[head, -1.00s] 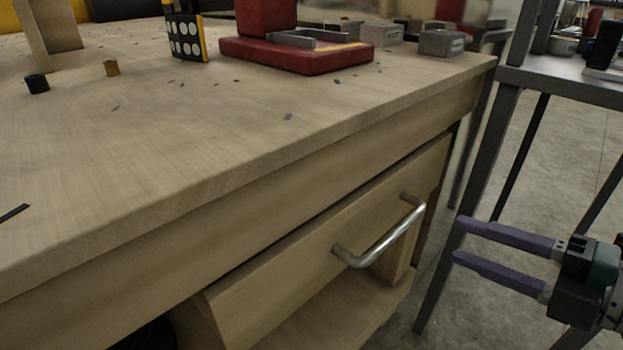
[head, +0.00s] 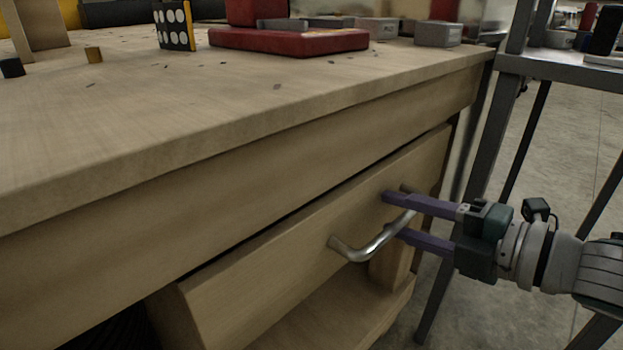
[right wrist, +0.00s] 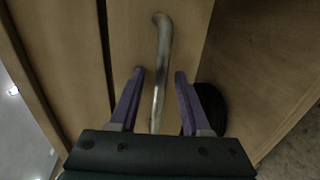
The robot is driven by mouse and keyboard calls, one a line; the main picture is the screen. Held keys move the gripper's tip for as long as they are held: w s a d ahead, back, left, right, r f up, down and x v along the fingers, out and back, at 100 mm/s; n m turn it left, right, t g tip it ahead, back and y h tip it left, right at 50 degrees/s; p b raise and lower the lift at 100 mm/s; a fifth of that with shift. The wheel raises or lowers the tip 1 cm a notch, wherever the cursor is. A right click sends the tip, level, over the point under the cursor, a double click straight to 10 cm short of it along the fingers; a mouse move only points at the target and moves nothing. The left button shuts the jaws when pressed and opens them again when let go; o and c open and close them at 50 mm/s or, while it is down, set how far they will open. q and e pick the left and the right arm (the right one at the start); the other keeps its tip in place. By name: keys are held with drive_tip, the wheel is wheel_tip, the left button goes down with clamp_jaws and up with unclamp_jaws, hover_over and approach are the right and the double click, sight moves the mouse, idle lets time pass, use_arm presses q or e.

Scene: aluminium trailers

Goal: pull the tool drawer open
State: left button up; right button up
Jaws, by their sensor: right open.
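The tool drawer (head: 270,255) is a pale wooden front under the bench top, with a thin dark gap along its upper edge. Its curved metal bar handle (head: 365,250) sticks out from the front. My right gripper (head: 393,216) is at the right part of the handle, with its purple fingers open, one above and one below the bar. In the right wrist view the handle (right wrist: 160,70) runs between the two open fingers (right wrist: 158,75), with space on both sides. The handle's right end is partly hidden by the fingers in the head view. My left gripper is not in view.
The wooden bench top (head: 150,120) holds a red block-like fixture (head: 290,41), grey blocks (head: 438,33) and small scraps. A dark metal rack (head: 490,130) stands close to the right of the bench. An open shelf (head: 330,310) lies below the drawer.

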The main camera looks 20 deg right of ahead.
clamp_jaws()
idle(0.3)
idle(1.1)
